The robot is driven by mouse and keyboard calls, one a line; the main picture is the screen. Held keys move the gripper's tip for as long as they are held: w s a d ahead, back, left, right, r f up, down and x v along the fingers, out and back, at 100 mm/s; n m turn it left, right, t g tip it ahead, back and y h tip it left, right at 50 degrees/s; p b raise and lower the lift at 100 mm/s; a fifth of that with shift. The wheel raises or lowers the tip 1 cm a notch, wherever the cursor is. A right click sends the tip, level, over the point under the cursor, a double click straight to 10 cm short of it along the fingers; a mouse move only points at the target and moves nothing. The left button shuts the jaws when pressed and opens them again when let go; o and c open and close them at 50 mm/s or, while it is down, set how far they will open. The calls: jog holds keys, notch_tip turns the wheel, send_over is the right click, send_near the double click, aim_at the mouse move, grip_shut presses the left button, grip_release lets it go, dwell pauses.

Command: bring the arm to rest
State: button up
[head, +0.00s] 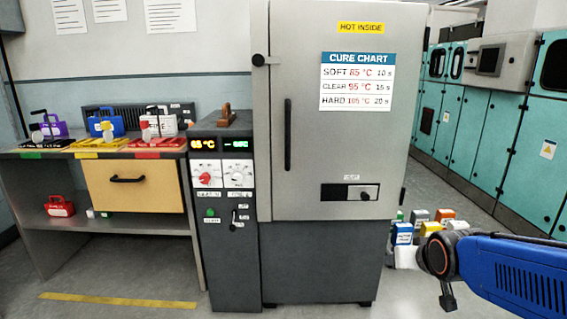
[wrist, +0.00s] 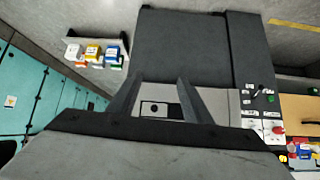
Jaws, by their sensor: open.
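My gripper shows in the wrist view (wrist: 155,95), its two dark fingers apart with nothing between them. Behind the fingers is the grey oven cabinet (wrist: 185,45), apart from them as far as I can tell. In the head view, my blue arm (head: 515,270) reaches in from the right edge at lower right. The arm is in front of the floor to the right of the oven (head: 335,170). The gripper's fingertips cannot be made out clearly in the head view.
The oven door is shut. Left of it stand a control panel (head: 222,178) and a bench (head: 45,154) with colored modules and a drawer (head: 133,183). Several small containers (head: 402,235) are right of the oven, close to my arm. Teal cabinets (head: 480,120) line the right.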

jog(key=s+a+n+g, duration=0.1)
jog(key=s+g, duration=0.3)
jog(key=s, duration=1.5)
jog(key=shift+s+a+g, duration=0.25)
jog(key=shift+g, duration=0.05)
